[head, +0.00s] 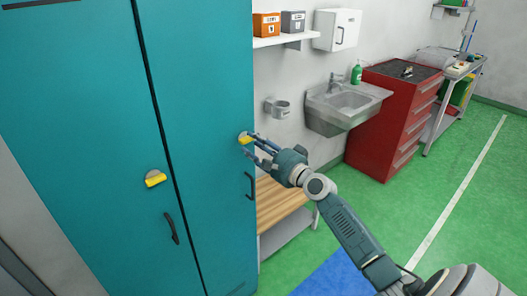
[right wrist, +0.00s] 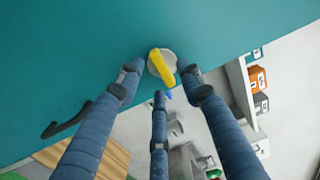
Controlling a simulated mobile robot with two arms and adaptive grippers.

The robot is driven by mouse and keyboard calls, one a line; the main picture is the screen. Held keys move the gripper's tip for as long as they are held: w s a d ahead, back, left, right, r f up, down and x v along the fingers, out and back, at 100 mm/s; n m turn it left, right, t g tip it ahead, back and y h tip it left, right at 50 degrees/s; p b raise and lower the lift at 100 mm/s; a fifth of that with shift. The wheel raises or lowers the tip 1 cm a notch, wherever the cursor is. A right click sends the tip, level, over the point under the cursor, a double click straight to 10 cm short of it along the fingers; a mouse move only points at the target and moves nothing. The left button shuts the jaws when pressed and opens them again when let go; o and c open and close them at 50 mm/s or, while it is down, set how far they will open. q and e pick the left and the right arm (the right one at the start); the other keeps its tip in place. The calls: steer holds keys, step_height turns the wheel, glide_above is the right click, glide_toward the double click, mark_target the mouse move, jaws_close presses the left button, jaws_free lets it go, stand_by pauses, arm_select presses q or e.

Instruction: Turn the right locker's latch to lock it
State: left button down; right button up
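The right locker (head: 205,100) is a teal door with a dark handle (head: 250,186) low on its right side. Its latch (head: 245,138) is a grey disc with a yellow grip. In the right wrist view the yellow grip (right wrist: 162,68) lies slantwise across the disc. My right gripper (head: 256,146) is at this latch, its fingers pointing at the door. In the right wrist view its three fingers (right wrist: 160,82) are spread around the latch, with gaps visible; firm contact cannot be made out. My left gripper is not in view.
The left locker (head: 85,110) has a similar yellow latch (head: 155,178) and a dark handle (head: 171,228). A wooden bench (head: 283,203) stands right of the lockers, below my right arm. A sink (head: 345,105) and red drawer cabinet (head: 392,120) stand beyond. Green floor is open at the right.

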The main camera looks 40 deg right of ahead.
steer(key=s, duration=1.1)
steer(key=shift+s+d, duration=0.15)
steer(key=shift+d, duration=0.3)
step_height(320, 180, down, 20)
steer(key=s+d+n+g+h, duration=0.2)
steer(key=g, duration=0.2)
steer(key=s+a+f+n+g+b, duration=0.15)
steer(key=s+f, duration=0.35)
steer(key=f, duration=0.7)
steer(key=s+a+f+n+g, duration=0.3)
steer(key=s+f, duration=0.2)
steer(key=f, duration=0.7)
steer(key=s+a+f+n+g+b, duration=0.1)
steer(key=s+a+f+n+g, duration=0.2)
steer(key=s+f, duration=0.55)
steer(key=s+a+f+n+g, duration=0.2)
steer(key=s+a+f+n, duration=0.1)
steer(key=s+a+f, duration=0.45)
steer(key=s+a+f+n+g, duration=0.1)
steer(key=s+a+f+n, duration=0.2)
steer(key=s, duration=0.7)
steer(key=s+a+f+n+g+b, duration=0.1)
steer(key=s+a+f+n+g, duration=0.1)
steer(key=s+a+f+n, duration=0.2)
steer(key=s+f, duration=0.3)
steer(key=s, duration=0.3)
steer(key=shift+s+a+y, duration=0.35)
steer(key=shift+s+y, duration=0.05)
steer(key=shift+g, duration=0.25)
